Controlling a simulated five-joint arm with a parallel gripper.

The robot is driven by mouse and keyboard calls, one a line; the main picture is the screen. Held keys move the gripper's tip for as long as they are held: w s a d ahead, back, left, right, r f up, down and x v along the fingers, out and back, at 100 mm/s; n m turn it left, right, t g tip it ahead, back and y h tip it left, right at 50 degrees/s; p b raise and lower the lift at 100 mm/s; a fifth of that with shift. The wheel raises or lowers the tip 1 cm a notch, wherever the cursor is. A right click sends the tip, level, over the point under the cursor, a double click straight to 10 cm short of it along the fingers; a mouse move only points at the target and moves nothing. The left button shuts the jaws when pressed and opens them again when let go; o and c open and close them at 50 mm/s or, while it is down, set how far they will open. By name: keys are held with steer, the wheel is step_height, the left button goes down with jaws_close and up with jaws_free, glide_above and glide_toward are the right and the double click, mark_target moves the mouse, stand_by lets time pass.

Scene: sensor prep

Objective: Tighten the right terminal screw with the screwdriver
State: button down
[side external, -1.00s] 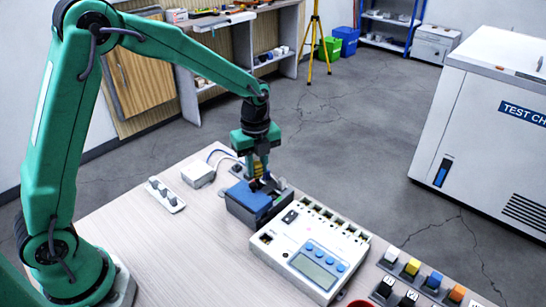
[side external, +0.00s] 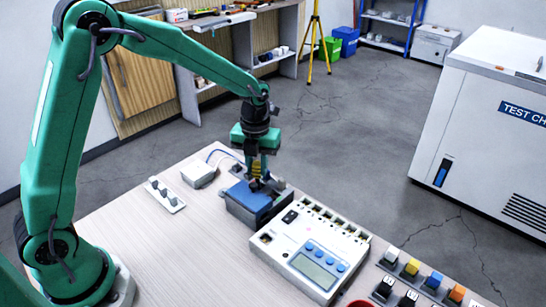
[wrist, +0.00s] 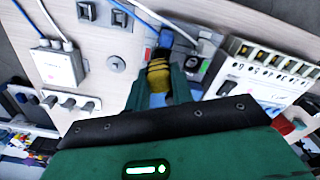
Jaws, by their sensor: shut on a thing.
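My gripper (side external: 257,158) is shut on the yellow-and-black banded handle of the screwdriver (side external: 257,170). In the wrist view the handle (wrist: 159,75) sits between the two green fingers, pointing away from the camera. In the side view the screwdriver stands roughly upright over a blue-topped dark block (side external: 246,198) on the table. Its lower end is over the far part of that block. I cannot tell whether the tip touches anything. The right terminal screw cannot be made out; the gripper and screwdriver cover much of that area.
A white instrument with a display (side external: 312,255) stands close right of the block. A white box with cables (side external: 199,175) and a strip of grey knobs (side external: 165,194) lie to the left. Coloured blocks (side external: 411,268) line the front right. Bare tabletop (side external: 190,230) lies left of the block.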

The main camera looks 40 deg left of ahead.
steer(key=shift+f, duration=0.15)
steer(key=c, duration=0.9)
jaws_free()
